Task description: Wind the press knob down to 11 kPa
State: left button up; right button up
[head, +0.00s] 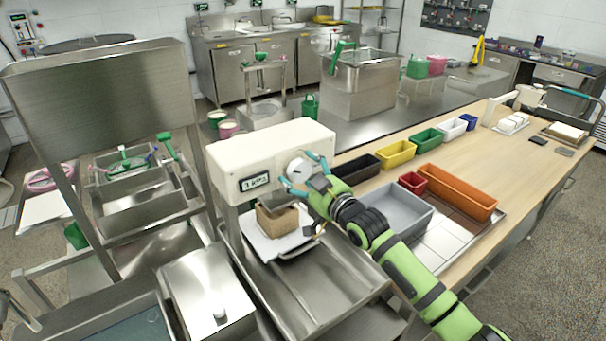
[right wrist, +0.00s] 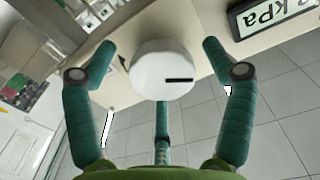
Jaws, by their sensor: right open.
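The press is a cream-white box housing (head: 270,150) with a small display (head: 255,182) on its front that appears to read 3 kPa. Its round white knob (head: 297,168) is to the right of the display. In the right wrist view the knob (right wrist: 163,72) faces me, with a dark line mark on its right side. My right gripper (head: 304,176) is at the knob, its teal fingers open on either side of it. In the right wrist view a gap shows between the fingertips (right wrist: 159,50) and the knob.
A brown block (head: 278,221) sits under the press on a white sheet over a steel tray. Coloured bins, including an orange one (head: 457,191) and a grey one (head: 392,208), stand on the wooden table at right. A steel box (head: 207,290) stands at front left.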

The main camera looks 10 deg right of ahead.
jog(key=c, duration=1.1)
jog(key=shift+c, duration=0.3)
jog(key=shift+f, duration=0.25)
